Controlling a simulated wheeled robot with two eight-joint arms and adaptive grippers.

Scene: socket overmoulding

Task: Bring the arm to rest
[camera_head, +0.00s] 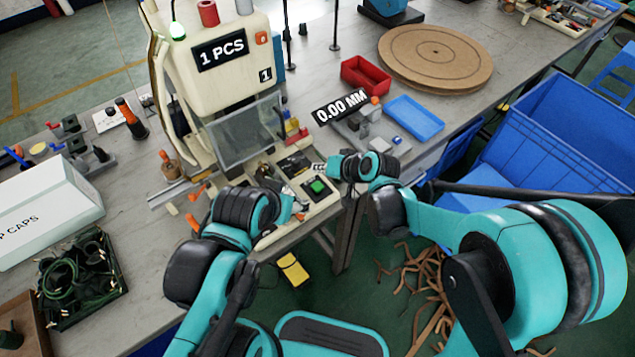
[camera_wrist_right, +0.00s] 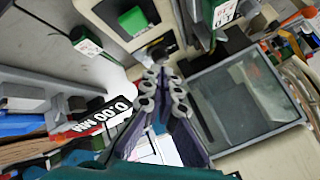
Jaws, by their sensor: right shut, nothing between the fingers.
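My right gripper (camera_head: 322,169) is at the front of the cream machine (camera_head: 225,45), over its base and close to the green button (camera_head: 318,186). In the right wrist view its fingers (camera_wrist_right: 166,88) are together with nothing between them. My left arm reaches to the left side of the same machine base. Its gripper (camera_head: 298,207) shows only small at the end of the teal wrist, and its finger opening is too small to tell.
A clear guard (camera_head: 246,128) hangs on the machine. A red tray (camera_head: 366,76), a blue tray (camera_head: 414,118) and a round brown board (camera_head: 436,58) lie to the right. A white box (camera_head: 45,212) and a black tray of cables (camera_head: 80,280) lie left. A blue bin (camera_head: 560,130) stands right.

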